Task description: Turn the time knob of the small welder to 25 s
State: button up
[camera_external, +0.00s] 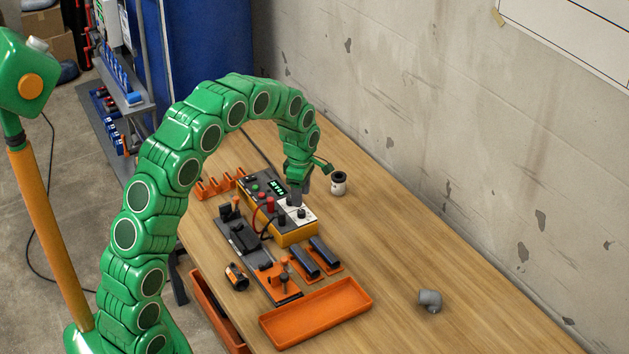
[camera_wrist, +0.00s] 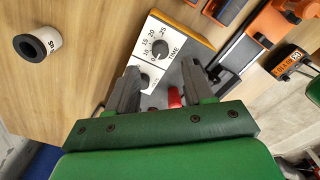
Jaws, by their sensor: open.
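The small welder (camera_external: 291,236) stands on the bench, with a yellow-orange body, a green lit display and a white panel. In the wrist view, its black time knob (camera_wrist: 160,49) sits on the white panel, beside the word TIME and a printed scale up to 25. The knob's pointer is too small to read. My gripper (camera_wrist: 161,72) is open and empty over the panel; its two dark fingers straddle a second dial, partly hidden. The time knob lies just beyond the fingertips. In the external view, my gripper (camera_external: 298,196) points down at the welder's panel.
A white-and-black roll (camera_external: 338,183) stands beside the welder. Black clamps (camera_external: 240,232), orange holders and an orange tray (camera_external: 315,312) lie in front. A grey pipe elbow (camera_external: 430,299) is at the right.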

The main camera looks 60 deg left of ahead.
aim_at(301, 211)
notch_tip(301, 211, down, 6)
jog(key=shift+r, duration=0.1)
jog(key=shift+c, duration=0.3)
grip_shut()
